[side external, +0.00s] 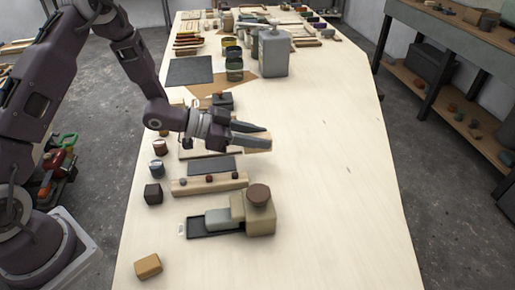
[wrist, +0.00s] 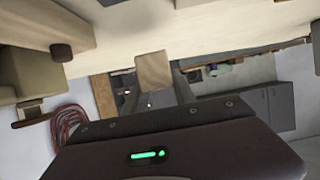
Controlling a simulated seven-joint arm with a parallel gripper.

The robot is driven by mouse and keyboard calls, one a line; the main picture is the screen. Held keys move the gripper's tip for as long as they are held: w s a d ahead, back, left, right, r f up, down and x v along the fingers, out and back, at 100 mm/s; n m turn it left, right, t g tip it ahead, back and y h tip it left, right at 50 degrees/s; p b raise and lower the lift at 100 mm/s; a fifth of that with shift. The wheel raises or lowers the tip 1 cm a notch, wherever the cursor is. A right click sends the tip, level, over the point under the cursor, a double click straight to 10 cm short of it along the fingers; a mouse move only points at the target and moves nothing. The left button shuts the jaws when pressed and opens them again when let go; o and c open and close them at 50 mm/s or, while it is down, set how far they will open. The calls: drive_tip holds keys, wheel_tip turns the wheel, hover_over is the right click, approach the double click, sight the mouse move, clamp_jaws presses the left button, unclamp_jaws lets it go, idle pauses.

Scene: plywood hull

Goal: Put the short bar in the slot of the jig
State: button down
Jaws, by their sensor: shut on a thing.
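My gripper (side external: 262,137) is above the middle of the bench in the side view, its fingers pointing right. It is shut on a short pale wooden bar (side external: 257,145), which shows between the fingers. In the wrist view the bar's squarish tan end (wrist: 153,71) sits at the middle. Below and nearer the camera is a beige block fixture with a round brown knob (side external: 259,194), a grey block and a dark channel (side external: 206,228); it may be the jig. A wooden strip with small dark knobs (side external: 209,184) lies just behind it. I cannot make out the slot.
A dark cube (side external: 153,194) and a small tan block (side external: 148,266) stand near the bench's left edge. A grey plate (side external: 211,165) lies beneath the gripper. A large grey bottle (side external: 273,52) and several cans stand farther back. The bench's right side is clear.

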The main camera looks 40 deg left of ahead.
drive_tip(key=r, duration=0.5)
drive_tip(key=shift+s+a+r, duration=0.1)
drive_tip(key=shift+a+r, duration=0.15)
drive_tip(key=s+a+r+n+t+y, duration=0.2)
drive_tip(key=s+a+r+n+y, duration=0.1)
drive_tip(key=a, duration=0.3)
drive_tip(key=s+a+r+n+t+y, duration=0.1)
drive_tip(key=s+a+r+n+y, duration=0.1)
drive_tip(key=s+a+r+y, duration=0.3)
drive_tip(key=w+a+f+m+g+h, duration=0.3)
drive_tip(key=w+a+m+h, duration=0.15)
drive_tip(key=w+h, duration=0.5)
drive_tip(key=shift+m+y, duration=0.25)
drive_tip(key=shift+y, duration=0.5)
drive_tip(key=f, duration=0.3)
drive_tip(key=w+f, duration=0.1)
drive_tip(key=f, duration=0.3)
drive_tip(key=w+f, duration=0.1)
drive_tip(key=f, duration=0.3)
drive_tip(key=shift+w+a, duration=0.15)
drive_tip(key=shift+a, duration=0.15)
drive_tip(key=shift+f, duration=0.55)
drive_tip(key=c, duration=1)
unclamp_jaws()
